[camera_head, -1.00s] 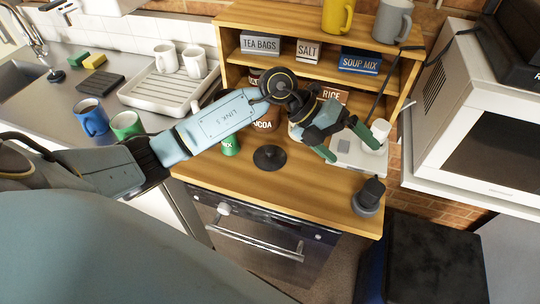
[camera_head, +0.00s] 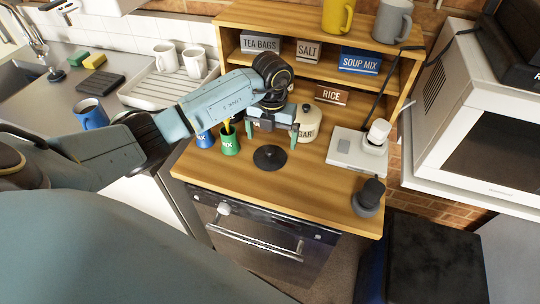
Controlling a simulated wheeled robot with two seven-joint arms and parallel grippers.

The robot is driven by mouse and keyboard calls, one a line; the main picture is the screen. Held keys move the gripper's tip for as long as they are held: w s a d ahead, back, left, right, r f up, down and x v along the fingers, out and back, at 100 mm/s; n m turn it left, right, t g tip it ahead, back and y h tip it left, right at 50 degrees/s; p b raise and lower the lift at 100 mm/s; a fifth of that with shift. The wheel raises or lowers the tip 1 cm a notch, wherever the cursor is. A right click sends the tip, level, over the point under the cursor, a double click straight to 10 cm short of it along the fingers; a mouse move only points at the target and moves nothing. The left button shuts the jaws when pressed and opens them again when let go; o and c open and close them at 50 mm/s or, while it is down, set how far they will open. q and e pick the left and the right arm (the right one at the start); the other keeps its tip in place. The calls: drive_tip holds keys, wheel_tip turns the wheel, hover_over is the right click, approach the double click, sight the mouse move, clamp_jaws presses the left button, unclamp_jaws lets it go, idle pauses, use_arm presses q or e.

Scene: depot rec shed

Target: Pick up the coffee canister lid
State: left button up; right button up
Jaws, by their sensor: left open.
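A dark round lid (camera_head: 270,158) with a small knob lies flat on the wooden counter. It fits the coffee canister lid, but I see no label on it. My left gripper (camera_head: 272,132) is open, with its two green-tipped fingers pointing down and spread apart. It hangs over the counter just behind and above the lid, apart from it as far as I can tell. No canister marked coffee shows; my arm hides part of the shelf behind. My right gripper is not in view.
A cream sugar canister (camera_head: 308,122) stands close to the right of my left gripper. A green cup (camera_head: 229,143) and a blue cup (camera_head: 204,139) stand to the left. A white device (camera_head: 355,152) and a dark round object (camera_head: 369,194) are at the right. The counter front is clear.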

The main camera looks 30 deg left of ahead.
sight(270, 150)
use_arm(q)
drive_tip(key=f, duration=0.5)
drive_tip(key=shift+s+a+f, duration=0.1)
drive_tip(key=shift+s+f, duration=0.2)
drive_tip(key=shift+c, duration=0.5)
